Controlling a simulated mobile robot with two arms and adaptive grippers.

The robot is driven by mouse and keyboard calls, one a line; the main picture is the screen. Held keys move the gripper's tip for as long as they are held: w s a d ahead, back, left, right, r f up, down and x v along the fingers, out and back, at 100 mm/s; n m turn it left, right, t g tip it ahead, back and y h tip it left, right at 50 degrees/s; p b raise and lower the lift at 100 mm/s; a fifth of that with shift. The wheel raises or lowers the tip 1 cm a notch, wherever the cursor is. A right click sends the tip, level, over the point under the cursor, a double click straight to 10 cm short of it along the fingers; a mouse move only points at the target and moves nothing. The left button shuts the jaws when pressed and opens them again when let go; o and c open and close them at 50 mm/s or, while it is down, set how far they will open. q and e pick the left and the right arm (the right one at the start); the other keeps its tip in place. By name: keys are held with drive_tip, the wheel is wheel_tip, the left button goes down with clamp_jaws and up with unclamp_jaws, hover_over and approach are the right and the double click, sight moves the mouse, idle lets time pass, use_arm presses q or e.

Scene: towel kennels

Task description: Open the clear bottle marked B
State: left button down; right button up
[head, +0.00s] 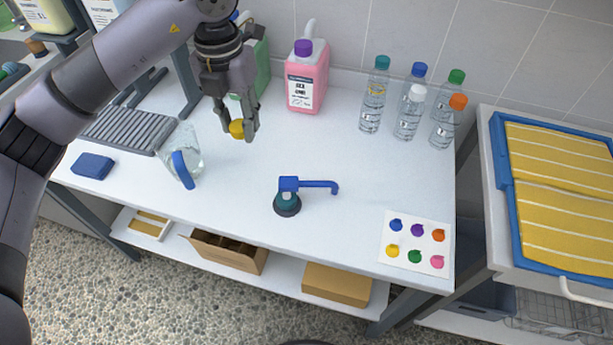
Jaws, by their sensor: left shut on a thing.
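All wear caps. Their markings are too small to read, so I cannot tell which is B. My left gripper (241,132) is shut on a small round yellow thing (237,129), perhaps a cap, above the table, left of the bottles. My right gripper is not in view.
A pink jug (307,80) stands behind, beside a green one (262,70). A clear pitcher with a blue handle (183,168) and a blue sponge (92,166) are left. A blue-armed pump (288,198) and a colour-dot card (417,240) stand in front. The table's middle is clear.

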sight(277, 174)
use_arm(q)
drive_tip(key=n, duration=0.1)
drive_tip(key=d+n, duration=0.1)
drive_tip(key=n, duration=0.2)
drive_tip(key=shift+w+d+r+n, duration=0.15)
drive_tip(key=shift+w+d+n, duration=0.15)
drive_tip(key=shift+w, duration=0.1)
drive_tip(key=w+d+n, duration=0.2)
drive_tip(key=d+n, duration=0.2)
drive_tip(key=n, duration=0.9)
drive_tip(key=f, duration=1.9)
drive_tip(key=shift+s+a, duration=0.15)
drive_tip(key=shift+s, duration=0.05)
drive_tip(key=shift+f, duration=0.15)
drive_tip(key=c, duration=1.2)
unclamp_jaws()
